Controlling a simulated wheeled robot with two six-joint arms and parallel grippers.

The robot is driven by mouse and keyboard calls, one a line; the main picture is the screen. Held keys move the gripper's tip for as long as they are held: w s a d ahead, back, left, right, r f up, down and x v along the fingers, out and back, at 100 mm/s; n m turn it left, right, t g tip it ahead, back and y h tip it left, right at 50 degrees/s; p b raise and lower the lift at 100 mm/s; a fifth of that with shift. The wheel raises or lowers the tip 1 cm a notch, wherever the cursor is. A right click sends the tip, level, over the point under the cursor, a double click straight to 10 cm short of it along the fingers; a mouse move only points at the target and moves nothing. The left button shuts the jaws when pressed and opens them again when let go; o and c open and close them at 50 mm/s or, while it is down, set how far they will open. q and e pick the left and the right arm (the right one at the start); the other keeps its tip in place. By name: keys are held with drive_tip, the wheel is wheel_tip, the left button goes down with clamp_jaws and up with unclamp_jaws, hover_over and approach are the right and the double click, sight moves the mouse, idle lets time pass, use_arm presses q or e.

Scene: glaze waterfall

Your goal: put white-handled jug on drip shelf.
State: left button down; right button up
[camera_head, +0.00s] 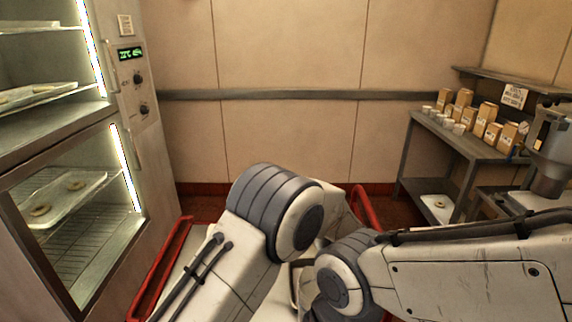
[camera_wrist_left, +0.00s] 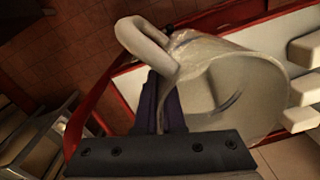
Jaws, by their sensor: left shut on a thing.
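The white-handled jug (camera_wrist_left: 245,95) fills the upper right of the left wrist view, tilted, with its open mouth and pale inside showing. Its white loop handle (camera_wrist_left: 148,44) is toward the upper left. My left gripper (camera_wrist_left: 163,88) is shut on the jug at its handle side; the exact contact is partly hidden. In the head view, my arm links cover the lower middle and hide the jug and both grippers. I cannot pick out the drip shelf with certainty in either view.
A lit glass-fronted cabinet (camera_head: 128,105) with trays stands at the left. A red-edged cart (camera_head: 160,268) lies below my arms. A grey table (camera_head: 462,140) with brown packets and white cups stands at the right, near a metal machine (camera_head: 552,160). White blocks (camera_wrist_left: 304,88) sit beside the jug.

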use_arm(q)
drive_tip(key=s+a+f+n, duration=0.1)
drive_tip(key=s+a, duration=0.1)
drive_tip(key=a, duration=1.3)
drive_tip(key=s+a+f+n, duration=0.2)
drive_tip(key=a, duration=1.3)
drive_tip(key=shift+s+a, duration=0.25)
drive_tip(key=shift+a, duration=0.05)
